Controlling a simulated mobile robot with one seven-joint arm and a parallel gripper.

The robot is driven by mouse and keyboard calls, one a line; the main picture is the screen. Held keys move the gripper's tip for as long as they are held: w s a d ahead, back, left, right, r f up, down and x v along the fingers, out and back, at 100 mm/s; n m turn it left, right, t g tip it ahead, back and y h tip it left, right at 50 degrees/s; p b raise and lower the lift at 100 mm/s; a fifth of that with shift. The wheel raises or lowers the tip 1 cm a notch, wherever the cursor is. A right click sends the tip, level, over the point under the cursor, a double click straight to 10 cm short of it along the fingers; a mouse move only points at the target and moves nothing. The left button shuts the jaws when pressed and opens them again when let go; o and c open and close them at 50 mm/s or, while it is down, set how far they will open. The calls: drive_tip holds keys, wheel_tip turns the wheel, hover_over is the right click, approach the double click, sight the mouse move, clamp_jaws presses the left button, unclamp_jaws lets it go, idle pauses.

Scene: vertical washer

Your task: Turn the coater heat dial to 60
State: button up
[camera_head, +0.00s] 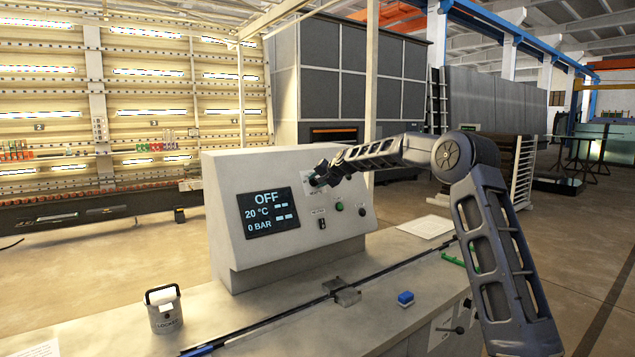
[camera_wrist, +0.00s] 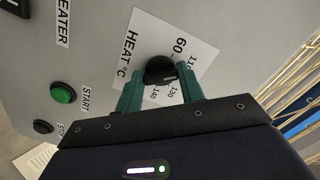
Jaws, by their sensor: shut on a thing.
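The heat dial (camera_wrist: 159,71) is a black knob on a white scale plate marked "HEAT °C", on the sloped face of the grey control box (camera_head: 225,180). My gripper (camera_wrist: 161,90) has its two green fingers shut on the knob, one on each side. In the head view my gripper (camera_head: 318,178) reaches the panel from the right and hides most of the dial. The "60" mark is beside the knob in the wrist view. The knob's pointer cannot be made out clearly. The display (camera_head: 268,213) reads OFF, 20 °C and 0 BAR.
A green start button (camera_wrist: 63,93) and a black button (camera_wrist: 43,127) sit beside the dial. A paper sheet (camera_head: 425,226) lies behind.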

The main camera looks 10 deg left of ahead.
drive_tip(key=n, duration=0.4)
drive_tip(key=shift+f, duration=0.15)
drive_tip(key=shift+d+n+h, duration=0.1)
drive_tip(key=shift+n+h, duration=0.3)
drive_tip(key=shift+n, duration=1.7)
drive_tip(key=o, duration=1)
drive_tip(key=v, duration=1)
drive_tip(key=shift+s+d, duration=0.3)
